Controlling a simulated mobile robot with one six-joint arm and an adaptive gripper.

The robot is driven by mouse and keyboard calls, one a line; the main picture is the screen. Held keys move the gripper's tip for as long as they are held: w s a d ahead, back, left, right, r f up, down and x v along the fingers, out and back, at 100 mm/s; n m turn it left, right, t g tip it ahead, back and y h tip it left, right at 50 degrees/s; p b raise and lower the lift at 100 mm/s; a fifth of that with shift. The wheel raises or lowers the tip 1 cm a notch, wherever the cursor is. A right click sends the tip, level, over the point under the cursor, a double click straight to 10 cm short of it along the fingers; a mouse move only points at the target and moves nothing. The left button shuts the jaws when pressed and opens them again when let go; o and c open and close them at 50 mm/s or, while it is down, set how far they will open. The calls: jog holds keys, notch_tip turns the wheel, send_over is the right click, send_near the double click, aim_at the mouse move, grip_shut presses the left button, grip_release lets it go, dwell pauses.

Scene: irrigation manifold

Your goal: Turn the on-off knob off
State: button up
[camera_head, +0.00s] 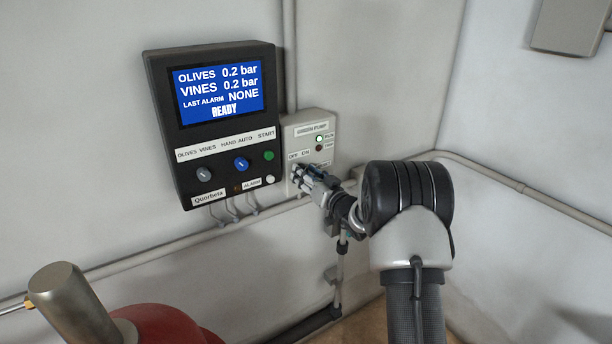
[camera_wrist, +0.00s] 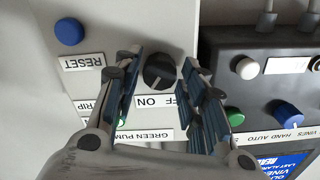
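The on-off knob (camera_wrist: 160,72) is dark and round with a raised grip bar, on the light grey pump box (camera_head: 311,129). The wrist view shows the box upside down. The ON label is clear beside the knob; the OFF label is partly hidden by a finger. The bar looks slanted, but I cannot tell which label it points to. My gripper (camera_wrist: 159,64) is open, with one blue-padded finger on each side of the knob and visible gaps between. In the head view my gripper (camera_head: 313,183) is at the lower box front and hides most of the knob.
A black controller (camera_head: 160,110) with a blue screen reading READY stands left of the box, close to my fingers. Its knobs and buttons face out. The box has a green lamp (camera_head: 319,139) by RUN and a blue reset button (camera_wrist: 69,31). Pipes run along the wall.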

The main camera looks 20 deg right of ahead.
jog(key=c, duration=0.7)
jog(key=shift+f+n+b, duration=0.1)
jog(key=shift+n+b, duration=0.2)
jog(key=shift+b, duration=0.15)
jog(key=shift+n+b, duration=6.7)
jog(key=shift+b, duration=1)
jog(key=o, duration=1.1)
